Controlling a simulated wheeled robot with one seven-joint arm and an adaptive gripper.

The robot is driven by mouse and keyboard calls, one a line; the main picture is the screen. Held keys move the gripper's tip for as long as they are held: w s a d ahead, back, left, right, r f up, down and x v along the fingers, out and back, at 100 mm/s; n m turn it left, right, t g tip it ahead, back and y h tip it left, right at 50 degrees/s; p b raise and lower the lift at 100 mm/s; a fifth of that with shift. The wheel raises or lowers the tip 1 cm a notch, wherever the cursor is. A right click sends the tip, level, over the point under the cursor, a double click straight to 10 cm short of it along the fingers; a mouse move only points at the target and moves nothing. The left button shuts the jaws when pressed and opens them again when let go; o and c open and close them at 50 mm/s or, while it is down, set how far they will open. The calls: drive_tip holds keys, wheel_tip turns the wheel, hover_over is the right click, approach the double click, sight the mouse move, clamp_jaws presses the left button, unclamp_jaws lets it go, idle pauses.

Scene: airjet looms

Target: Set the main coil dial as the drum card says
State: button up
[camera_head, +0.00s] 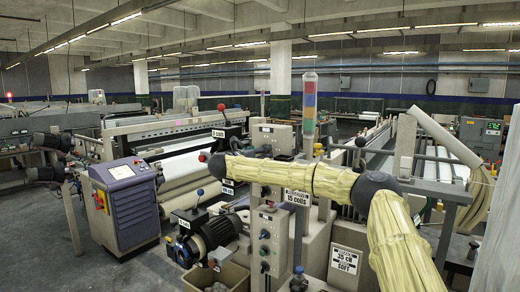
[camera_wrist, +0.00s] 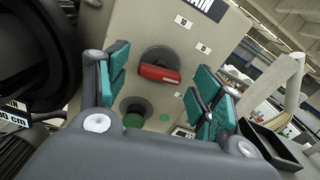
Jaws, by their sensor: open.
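In the wrist view, a dial with a red bar handle (camera_wrist: 158,74) sits on a beige panel (camera_wrist: 140,25). Small plates (camera_wrist: 183,21) with numbers stand around it, and a partly cropped black sign (camera_wrist: 208,6) ends in "AIN". My gripper (camera_wrist: 160,76) is open, its teal pads on either side of the red handle; whether they touch it cannot be told. In the head view, a white card (camera_head: 298,197) reads "15 coils". Another white card (camera_head: 345,262) below it ends in "SOFT". My arm hides the dial there.
A dark green round knob (camera_wrist: 133,119) sits below the dial. A large black round part (camera_wrist: 35,50) is close at the left in the wrist view. In the head view, a signal tower (camera_head: 309,100) rises behind my arm, and a purple-grey console (camera_head: 125,205) stands left.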

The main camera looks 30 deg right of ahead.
drive_tip(key=shift+w+d, duration=0.1)
drive_tip(key=shift+d, duration=0.2)
drive_tip(key=shift+c, duration=0.2)
drive_tip(key=c, duration=1)
drive_tip(key=shift+o, duration=0.2)
drive_tip(key=shift+f+b, duration=0.1)
drive_tip(key=shift+b, duration=0.35)
drive_tip(key=shift+n+b, duration=3.8)
drive_tip(key=shift+b, duration=0.45)
